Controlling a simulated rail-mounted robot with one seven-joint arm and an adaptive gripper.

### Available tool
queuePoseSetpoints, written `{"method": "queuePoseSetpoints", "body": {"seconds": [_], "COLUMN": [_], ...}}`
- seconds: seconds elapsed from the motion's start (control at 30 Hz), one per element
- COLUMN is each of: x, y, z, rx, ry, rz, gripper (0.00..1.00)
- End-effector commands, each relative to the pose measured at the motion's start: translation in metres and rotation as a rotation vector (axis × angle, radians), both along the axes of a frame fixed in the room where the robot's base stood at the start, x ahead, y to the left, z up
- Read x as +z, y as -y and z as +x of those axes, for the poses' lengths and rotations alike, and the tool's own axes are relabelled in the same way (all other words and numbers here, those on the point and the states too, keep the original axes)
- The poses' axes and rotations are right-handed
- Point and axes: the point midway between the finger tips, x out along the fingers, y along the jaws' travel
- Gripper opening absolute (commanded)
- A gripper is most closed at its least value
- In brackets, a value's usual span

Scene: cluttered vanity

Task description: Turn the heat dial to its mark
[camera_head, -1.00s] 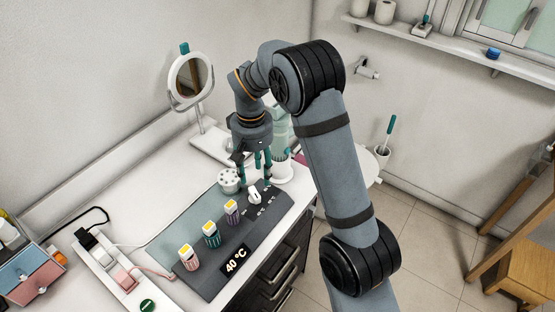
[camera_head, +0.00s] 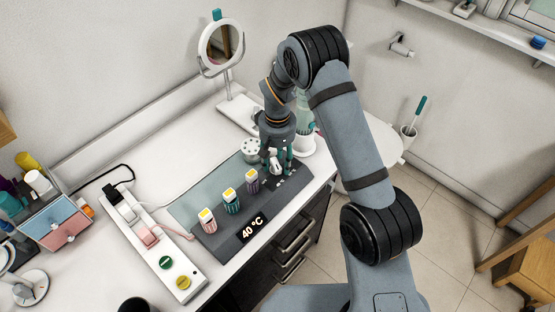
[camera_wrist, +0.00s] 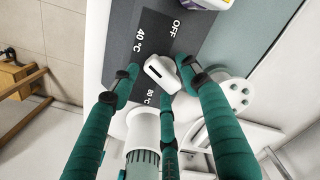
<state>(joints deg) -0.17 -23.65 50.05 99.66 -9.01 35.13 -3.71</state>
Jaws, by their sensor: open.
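The white heat dial (camera_wrist: 163,75) sits on the dark panel of the heater base (camera_head: 222,243), and the wrist view shows it between my fingers. My gripper (camera_head: 277,166) is open, with teal fingers (camera_wrist: 160,86) spread around the dial; contact is unclear. In the head view the fingers partly hide the dial. The display (camera_head: 253,228) reads 40 °C.
Pink, teal and purple rollers (camera_head: 230,201) stand on the base, left of my gripper. A white holed cup (camera_head: 252,150) and a bottle on a white stand (camera_head: 304,144) are close to my fingers. A mirror (camera_head: 221,45) stands behind. A power strip (camera_head: 155,247) lies left.

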Motion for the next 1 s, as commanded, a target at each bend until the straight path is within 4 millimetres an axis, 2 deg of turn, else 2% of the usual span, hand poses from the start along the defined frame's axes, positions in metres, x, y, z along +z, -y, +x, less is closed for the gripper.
{"method": "queuePoseSetpoints", "body": {"seconds": [0.13, 0.9, 1.0], "x": [0.0001, 0.0005, 0.0004], "y": [0.0002, 0.0002, 0.0], "z": [0.0003, 0.0002, 0.0002], "rx": [-0.001, 0.0, -0.002], "ry": [0.001, 0.0, 0.0], "rz": [0.0, 0.0, 0.0], "gripper": [0.46, 0.01, 0.0]}}
